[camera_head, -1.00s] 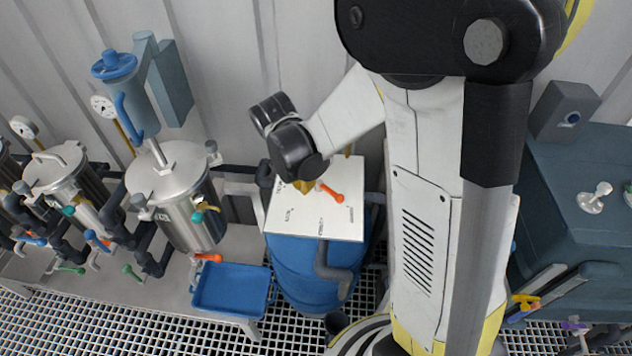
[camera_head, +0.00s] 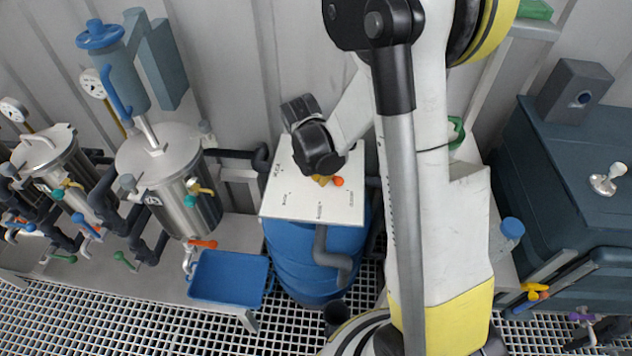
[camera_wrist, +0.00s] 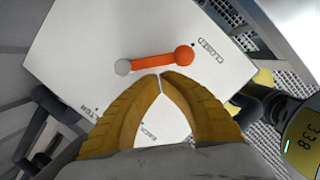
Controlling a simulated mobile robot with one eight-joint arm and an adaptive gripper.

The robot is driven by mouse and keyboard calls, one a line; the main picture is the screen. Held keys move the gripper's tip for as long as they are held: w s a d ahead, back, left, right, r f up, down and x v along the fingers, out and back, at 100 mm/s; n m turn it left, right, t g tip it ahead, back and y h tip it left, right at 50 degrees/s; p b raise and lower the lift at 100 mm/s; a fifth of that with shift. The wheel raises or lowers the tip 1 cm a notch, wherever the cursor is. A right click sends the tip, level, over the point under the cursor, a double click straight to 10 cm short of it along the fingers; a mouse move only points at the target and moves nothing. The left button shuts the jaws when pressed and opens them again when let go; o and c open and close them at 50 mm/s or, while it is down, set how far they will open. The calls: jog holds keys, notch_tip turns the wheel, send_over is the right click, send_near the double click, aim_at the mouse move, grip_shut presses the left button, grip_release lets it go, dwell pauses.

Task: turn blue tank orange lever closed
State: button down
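The blue tank (camera_head: 290,262) stands in the middle of the head view with a white labelled plate (camera_head: 290,208) on top. On the plate is the orange lever, whose round knob (camera_head: 338,181) shows beside my gripper (camera_head: 321,180). In the wrist view the orange lever (camera_wrist: 152,62) runs from a grey pivot to its knob, which points towards the CLOSED label (camera_wrist: 211,50). My gripper's yellow fingers (camera_wrist: 160,75) meet at their tips, right alongside the lever's arm. I cannot tell whether they touch it. Nothing shows between the tips.
Metal vessels (camera_head: 175,180) with pipes and small coloured valves stand on the left. A blue tray (camera_head: 228,277) lies in front of them. A dark teal tank (camera_head: 580,180) stands on the right. A wall is close behind.

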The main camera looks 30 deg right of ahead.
jog(key=shift+w+d+b, duration=0.1)
jog(key=shift+d+b, duration=0.2)
jog(key=shift+d, duration=0.5)
